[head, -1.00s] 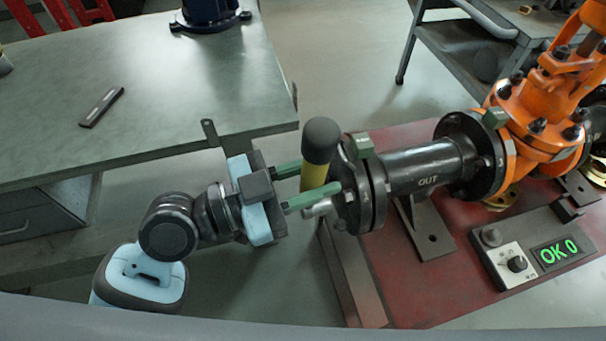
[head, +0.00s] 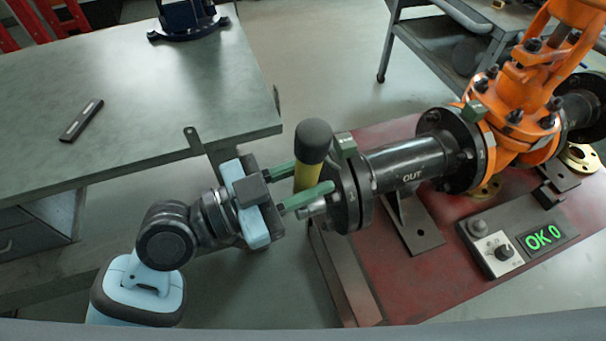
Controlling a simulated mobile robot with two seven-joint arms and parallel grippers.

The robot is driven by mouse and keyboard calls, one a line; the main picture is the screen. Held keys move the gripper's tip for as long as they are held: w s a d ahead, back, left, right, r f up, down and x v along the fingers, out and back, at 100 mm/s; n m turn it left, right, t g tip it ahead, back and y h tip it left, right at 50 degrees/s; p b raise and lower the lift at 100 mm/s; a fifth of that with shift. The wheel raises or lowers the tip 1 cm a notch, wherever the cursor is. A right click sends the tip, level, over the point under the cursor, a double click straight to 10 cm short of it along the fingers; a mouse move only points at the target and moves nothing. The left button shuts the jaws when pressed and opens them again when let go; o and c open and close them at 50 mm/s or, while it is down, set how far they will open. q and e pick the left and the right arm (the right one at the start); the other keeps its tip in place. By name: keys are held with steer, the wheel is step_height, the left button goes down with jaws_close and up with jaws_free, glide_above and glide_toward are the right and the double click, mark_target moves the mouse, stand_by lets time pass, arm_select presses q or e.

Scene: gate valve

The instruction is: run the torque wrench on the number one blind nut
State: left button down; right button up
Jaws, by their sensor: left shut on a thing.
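The torque wrench (head: 311,148) has a dark rounded grip end and a yellow body, and stands roughly upright in front of the blind flange (head: 350,196). My left gripper (head: 306,185) is shut on its yellow part, with green fingers on either side. A metal stub (head: 310,209) shows just below the fingers, beside the flange. The number one nut cannot be made out; the wrench, the fingers and the flange edge hide that side. The black pipe marked OUT (head: 408,165) runs from the flange to the orange gate valve (head: 520,110). My right gripper is not in view.
A control box (head: 492,252) with a knob sits on the red bench (head: 400,275), beside a display (head: 542,238) reading "OK 0". A grey table (head: 120,100) at left holds a dark flat bar (head: 82,121). A grey cart (head: 450,40) stands behind.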

arm_select(q)
steer(key=shift+x, duration=1.3)
steer(key=shift+d+r+p, duration=0.2)
steer(key=shift+d+p, duration=0.1)
steer(key=shift+d, duration=0.15)
stand_by(1.2)
steer(key=shift+d+r, duration=0.1)
stand_by(0.7)
steer(key=shift+a, duration=0.25)
stand_by(1.2)
